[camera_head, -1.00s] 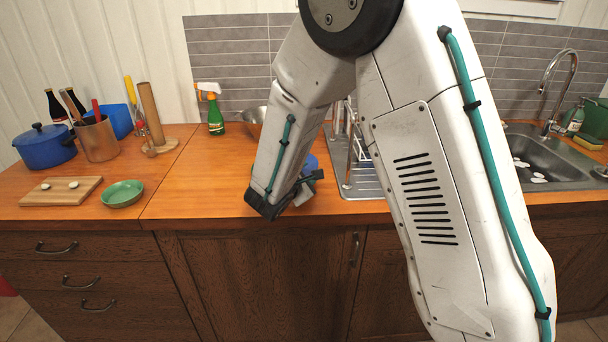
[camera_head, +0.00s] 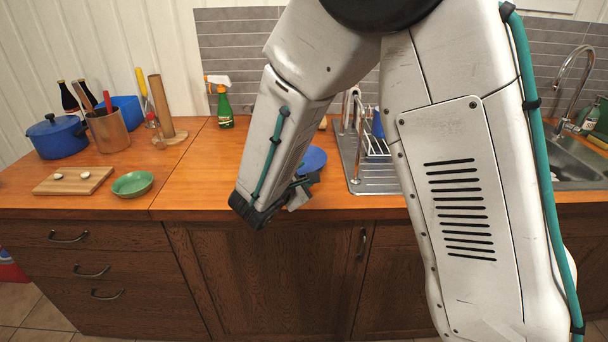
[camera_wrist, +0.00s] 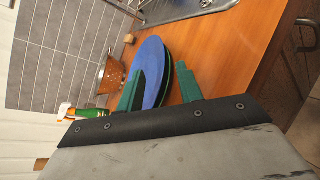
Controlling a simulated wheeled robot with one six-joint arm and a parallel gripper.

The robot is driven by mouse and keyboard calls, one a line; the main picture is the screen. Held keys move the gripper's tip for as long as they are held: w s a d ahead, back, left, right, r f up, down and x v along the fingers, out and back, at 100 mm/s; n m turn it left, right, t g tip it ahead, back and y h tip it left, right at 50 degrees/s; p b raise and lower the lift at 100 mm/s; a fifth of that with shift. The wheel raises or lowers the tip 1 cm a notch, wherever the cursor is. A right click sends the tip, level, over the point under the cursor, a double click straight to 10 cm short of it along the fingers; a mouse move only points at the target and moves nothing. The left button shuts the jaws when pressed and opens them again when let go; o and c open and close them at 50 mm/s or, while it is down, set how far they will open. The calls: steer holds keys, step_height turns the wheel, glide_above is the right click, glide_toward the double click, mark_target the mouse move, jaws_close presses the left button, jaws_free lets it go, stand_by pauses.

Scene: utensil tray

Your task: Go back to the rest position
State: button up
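In the head view, my gripper (camera_head: 300,190) is small and partly hidden by my arm, near the front edge of the counter. The left finger overlaps the plate in the wrist view, and I cannot tell the exact gap. In the head view the plate (camera_head: 313,157) is partly hidden behind my arm.
A dish rack (camera_head: 372,150) stands right of the plate, with the sink (camera_head: 575,165) farther right. A green bowl (camera_head: 132,184), cutting board (camera_head: 73,181), blue pot (camera_head: 57,137) and spray bottle (camera_head: 224,108) are on the left. A copper colander (camera_wrist: 112,76) stands behind the plate.

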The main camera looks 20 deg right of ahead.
steer(key=s, duration=0.1)
steer(key=s+d+f+g, duration=0.1)
steer(key=s+d+m+g+h, duration=0.1)
steer(key=shift+s+f, duration=0.2)
steer(key=shift+f, duration=0.05)
steer(key=s, duration=0.1)
steer(key=s+d+m+g, duration=0.1)
steer(key=s+g, duration=0.1)
steer(key=shift+d+r+m, duration=0.3)
steer(key=shift+d+m, duration=0.05)
steer(key=shift+m, duration=0.05)
steer(key=s+r+m+g+y, duration=0.1)
steer(key=s+r+m+y, duration=0.2)
steer(key=s, duration=0.6)
steer(key=s+d+r+m+g+y, duration=0.1)
steer(key=s+r+m+g+y, duration=0.1)
steer(key=s+r+m+y, duration=0.2)
steer(key=s+r+m+g+y, duration=0.2)
steer(key=s+r+m+y, duration=0.2)
steer(key=s, duration=1)
steer(key=shift+s+d+r+m, duration=0.25)
steer(key=shift+r+m, duration=0.8)
steer(key=shift+m, duration=1.05)
